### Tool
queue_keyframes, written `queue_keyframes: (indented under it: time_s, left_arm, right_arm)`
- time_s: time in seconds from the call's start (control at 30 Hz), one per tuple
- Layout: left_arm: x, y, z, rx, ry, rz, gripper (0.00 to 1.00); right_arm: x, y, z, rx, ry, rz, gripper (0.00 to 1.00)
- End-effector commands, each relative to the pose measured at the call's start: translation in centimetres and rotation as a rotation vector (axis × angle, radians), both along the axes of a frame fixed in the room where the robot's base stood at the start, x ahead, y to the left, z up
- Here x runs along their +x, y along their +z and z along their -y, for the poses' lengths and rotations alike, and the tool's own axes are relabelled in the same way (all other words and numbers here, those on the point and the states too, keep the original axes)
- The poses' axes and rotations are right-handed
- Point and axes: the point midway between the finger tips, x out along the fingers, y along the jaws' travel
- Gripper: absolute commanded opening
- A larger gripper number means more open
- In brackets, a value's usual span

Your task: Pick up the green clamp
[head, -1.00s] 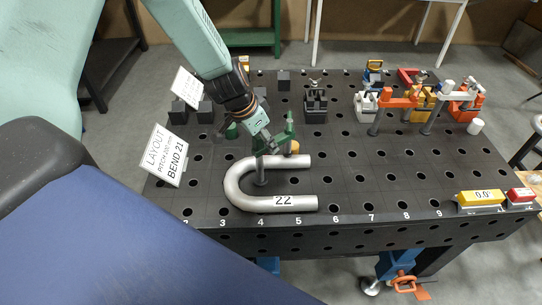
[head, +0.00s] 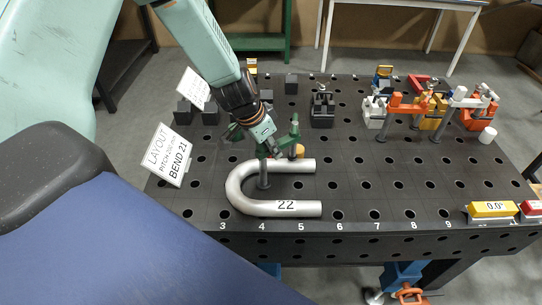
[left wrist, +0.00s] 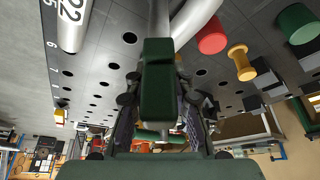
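The green clamp (head: 294,131) stands upright on the perforated black table. Its dark post (head: 263,178) comes down inside the bend of the silver U-shaped tube (head: 240,188) labelled 22. My left gripper (head: 266,150) is over the clamp and hides part of it. In the left wrist view the clamp's green body (left wrist: 158,85) lies between my two fingers (left wrist: 160,118), which stand apart on either side of it with narrow gaps showing. The gripper looks open around the clamp. My right gripper is in neither view.
A layout sign (head: 168,155) stands at the table's left edge. Orange, white and yellow clamps (head: 432,105) crowd the back right. A black fixture (head: 322,108) stands at the back. A yellow 0.0° box (head: 492,210) sits at the front right. The middle right is clear.

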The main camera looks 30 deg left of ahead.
Motion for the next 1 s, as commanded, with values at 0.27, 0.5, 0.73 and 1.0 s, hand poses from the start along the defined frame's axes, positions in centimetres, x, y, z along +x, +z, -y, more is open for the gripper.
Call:
queue_keyframes:
  time_s: [0.27, 0.5, 0.73, 1.0]
  left_arm:
    - [0.17, 0.02, 0.04, 0.002, 0.000, 0.002, 0.00]
    - [0.20, 0.04, 0.06, 0.001, 0.002, 0.002, 0.00]
    - [0.31, 0.16, 0.02, 0.002, 0.002, 0.005, 0.00]
    - [0.35, 0.72, 0.09, 0.003, 0.001, 0.006, 0.00]
  right_arm:
    - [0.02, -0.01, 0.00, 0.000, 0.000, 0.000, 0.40]
    - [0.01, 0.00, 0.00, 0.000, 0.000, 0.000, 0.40]
    - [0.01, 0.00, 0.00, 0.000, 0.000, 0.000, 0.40]
    - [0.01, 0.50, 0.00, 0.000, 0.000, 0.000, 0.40]
